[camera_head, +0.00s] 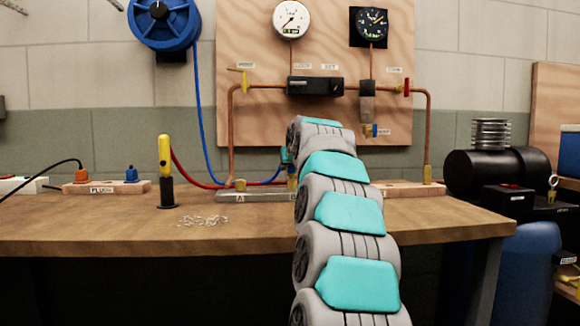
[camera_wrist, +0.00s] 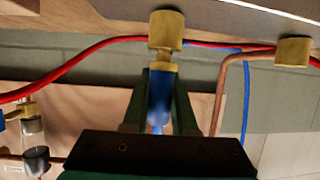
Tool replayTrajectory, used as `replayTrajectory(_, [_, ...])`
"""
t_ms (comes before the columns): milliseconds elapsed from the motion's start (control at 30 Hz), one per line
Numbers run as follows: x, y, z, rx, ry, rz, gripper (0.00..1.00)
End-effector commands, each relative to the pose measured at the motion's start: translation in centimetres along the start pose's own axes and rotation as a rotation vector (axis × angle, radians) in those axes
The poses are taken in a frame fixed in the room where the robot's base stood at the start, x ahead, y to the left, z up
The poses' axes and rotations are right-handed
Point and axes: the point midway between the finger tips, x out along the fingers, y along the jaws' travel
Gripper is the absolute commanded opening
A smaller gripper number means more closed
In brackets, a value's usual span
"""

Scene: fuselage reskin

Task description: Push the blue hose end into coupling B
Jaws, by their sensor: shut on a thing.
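In the wrist view my gripper (camera_wrist: 161,75) has its two dark green fingers closed around the blue hose end (camera_wrist: 160,95). A brass fitting, which looks like coupling B (camera_wrist: 165,30), is straight ahead of it. The hose end is in line with this brass, and its tip meets the narrow brass neck; I cannot tell how deep it sits. In the head view the brass of coupling B (camera_head: 292,184) shows just left of my arm, on the grey plate. My arm hides most of the gripper and hose end there.
Brass coupling A (camera_head: 240,184) stands on the same plate (camera_head: 262,196) to the left. A red hose (camera_wrist: 90,52) and the blue hose (camera_wrist: 246,95) run close by. A yellow-handled tool (camera_head: 164,160) stands upright on the bench (camera_head: 120,225). Copper pipes rise behind.

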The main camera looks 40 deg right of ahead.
Motion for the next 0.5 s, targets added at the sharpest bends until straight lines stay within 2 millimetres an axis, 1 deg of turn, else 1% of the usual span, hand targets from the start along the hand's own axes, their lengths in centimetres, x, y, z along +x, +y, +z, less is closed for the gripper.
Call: replayTrajectory(500, [0.35,0.0,0.9,0.0,0.0,0.0,0.0])
